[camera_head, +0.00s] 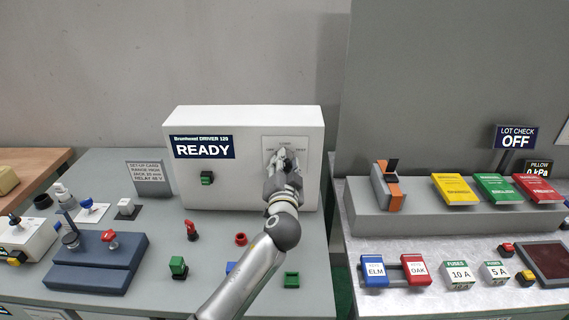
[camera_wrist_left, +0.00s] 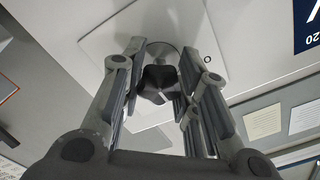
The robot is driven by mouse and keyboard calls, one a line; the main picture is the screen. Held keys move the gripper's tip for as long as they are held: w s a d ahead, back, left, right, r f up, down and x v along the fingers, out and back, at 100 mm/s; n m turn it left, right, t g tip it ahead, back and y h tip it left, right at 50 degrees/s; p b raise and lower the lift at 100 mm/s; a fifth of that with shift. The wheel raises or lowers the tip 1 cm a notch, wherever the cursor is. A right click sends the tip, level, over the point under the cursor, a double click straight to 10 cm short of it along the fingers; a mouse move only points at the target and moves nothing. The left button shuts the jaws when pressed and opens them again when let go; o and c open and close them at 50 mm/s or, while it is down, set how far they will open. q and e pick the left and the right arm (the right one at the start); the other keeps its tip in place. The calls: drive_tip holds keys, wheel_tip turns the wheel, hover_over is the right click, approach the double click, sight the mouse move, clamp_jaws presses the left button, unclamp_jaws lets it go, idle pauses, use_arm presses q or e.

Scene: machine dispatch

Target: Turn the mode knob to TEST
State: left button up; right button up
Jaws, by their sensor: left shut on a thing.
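The Bronhoat driver box (camera_head: 248,190) is white, stands at the back of the grey bench and has a READY sign (camera_head: 203,147). The mode knob's pale plate (camera_head: 300,143) is on the right of its front face, with small lettering, seemingly TEST, at its right. My left gripper (camera_head: 282,160) is at this plate and hides most of the knob in the head view. In the left wrist view the dark, lobed mode knob (camera_wrist_left: 158,86) sits between the two fingers of my left gripper (camera_wrist_left: 157,72), which is shut on it. The knob's pointing direction is unclear. My right gripper is out of view.
A green switch (camera_head: 207,178) is on the box's front, left of my arm. A set-up card (camera_head: 149,178) stands at left. Small red and green parts lie on the bench around my forearm. A second bench (camera_head: 420,300) with fuses and coloured packs is at right.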

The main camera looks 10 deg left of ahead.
use_arm(q)
drive_tip(key=m+p, duration=0.1)
drive_tip(key=m, duration=0.2)
drive_tip(key=shift+r, duration=0.1)
drive_tip(key=m+p, duration=0.1)
drive_tip(key=m, duration=0.2)
drive_tip(key=shift+m, duration=0.3)
drive_tip(key=m+p, duration=0.2)
drive_tip(key=m, duration=0.2)
drive_tip(key=shift+r, duration=0.1)
drive_tip(key=shift+m+p, duration=0.7)
drive_tip(key=shift+m, duration=0.4)
drive_tip(key=o, duration=1)
drive_tip(key=shift+s, duration=0.1)
